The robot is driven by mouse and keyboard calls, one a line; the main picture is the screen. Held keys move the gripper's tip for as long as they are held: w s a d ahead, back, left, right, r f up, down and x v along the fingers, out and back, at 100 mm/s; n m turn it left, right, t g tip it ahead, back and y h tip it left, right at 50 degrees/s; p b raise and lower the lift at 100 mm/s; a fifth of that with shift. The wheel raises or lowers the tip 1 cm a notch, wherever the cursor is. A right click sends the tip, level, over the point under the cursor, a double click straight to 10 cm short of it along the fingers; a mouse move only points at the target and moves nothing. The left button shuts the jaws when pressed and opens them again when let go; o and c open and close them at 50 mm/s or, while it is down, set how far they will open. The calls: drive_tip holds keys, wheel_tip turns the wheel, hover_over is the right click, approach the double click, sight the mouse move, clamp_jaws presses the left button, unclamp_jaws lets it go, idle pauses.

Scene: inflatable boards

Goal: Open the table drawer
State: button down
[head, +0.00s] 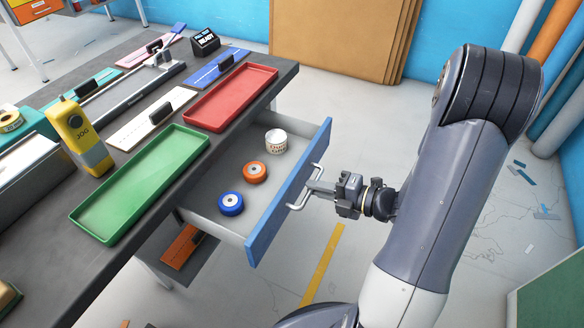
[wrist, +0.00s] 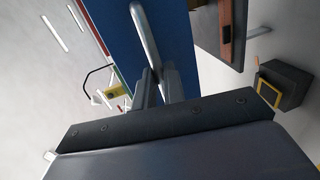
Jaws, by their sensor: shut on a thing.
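The table drawer (head: 203,208) stands pulled out from the dark table, with its blue front (head: 290,197) facing my arm. A silver bar handle (head: 306,187) is fixed to that front. My gripper (head: 314,186) is shut on the handle, with its fingers around the bar. In the wrist view the fingers (wrist: 163,88) close on the silver handle (wrist: 145,38) in front of the blue panel. Inside the drawer are a white tub (head: 275,142), an orange roll (head: 255,172) and a blue roll (head: 231,204).
On the table (head: 140,236) lie a green tray (head: 105,232), a red tray (head: 208,126) and a yellow handheld device (head: 88,147). Brown boards (head: 335,45) lean on the blue wall behind. The grey floor around the drawer front is mostly clear.

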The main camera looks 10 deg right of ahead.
drive_tip(key=f+p+v, duration=0.1)
drive_tip(key=p+v, duration=0.1)
drive_tip(key=v, duration=0.4)
drive_tip(key=shift+s+d+f, duration=0.15)
drive_tip(key=c, duration=1.5)
unclamp_jaws()
drive_tip(key=p+v, duration=0.2)
drive_tip(key=v, duration=0.8)
drive_tip(key=shift+s+d, duration=0.15)
drive_tip(key=shift+d, duration=0.2)
drive_tip(key=b+x, duration=0.2)
drive_tip(key=x, duration=0.9)
drive_tip(key=shift+a, duration=0.1)
